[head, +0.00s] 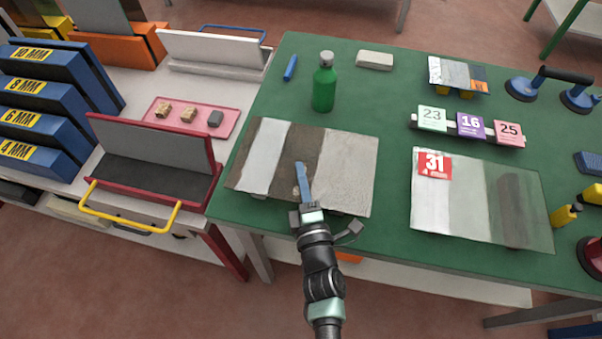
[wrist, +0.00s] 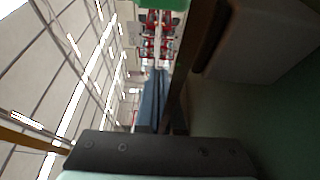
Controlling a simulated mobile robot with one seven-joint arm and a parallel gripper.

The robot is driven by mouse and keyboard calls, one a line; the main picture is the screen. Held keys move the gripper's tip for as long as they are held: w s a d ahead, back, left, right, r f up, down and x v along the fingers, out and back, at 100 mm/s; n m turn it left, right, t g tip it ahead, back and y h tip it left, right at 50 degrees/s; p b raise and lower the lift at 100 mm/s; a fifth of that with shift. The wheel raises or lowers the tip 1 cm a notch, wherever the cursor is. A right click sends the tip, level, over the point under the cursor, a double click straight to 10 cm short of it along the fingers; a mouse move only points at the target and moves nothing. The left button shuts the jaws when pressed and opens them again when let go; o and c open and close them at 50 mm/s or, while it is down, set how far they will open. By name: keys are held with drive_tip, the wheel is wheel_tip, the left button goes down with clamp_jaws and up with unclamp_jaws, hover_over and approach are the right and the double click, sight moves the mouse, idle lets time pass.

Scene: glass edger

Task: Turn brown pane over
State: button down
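The brown pane (head: 349,171) lies flat near the front left of the green table, with pale and dark bands across its glossy face. It seems slightly raised on small dark supports. My gripper (head: 301,180) is at its near edge, with one blue finger lying over the top face. In the wrist view the pane shows nearly edge-on as a thin brown strip (wrist: 207,30), with the blue finger (wrist: 151,100) close along one side. The other finger is mostly hidden in shadow on the other side, so I cannot tell whether they grip.
A green bottle (head: 324,88) stands just behind the pane. A second pane (head: 463,215) with a red "31" label lies to the right. A red-framed rack (head: 152,172) with a yellow handle stands left. The green table (head: 393,118) is bare between the panes.

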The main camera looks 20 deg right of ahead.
drive_tip(key=shift+f+b, duration=0.3)
drive_tip(key=shift+b, duration=0.15)
idle(0.3)
drive_tip(key=c, duration=1)
unclamp_jaws()
drive_tip(key=shift+o, duration=0.2)
drive_tip(key=shift+s+f, duration=0.1)
drive_tip(key=shift+f, duration=0.15)
drive_tip(key=s+a, duration=0.2)
drive_tip(key=s, duration=1)
drive_tip(key=shift+s+a+r, duration=0.2)
drive_tip(key=shift+s, duration=0.05)
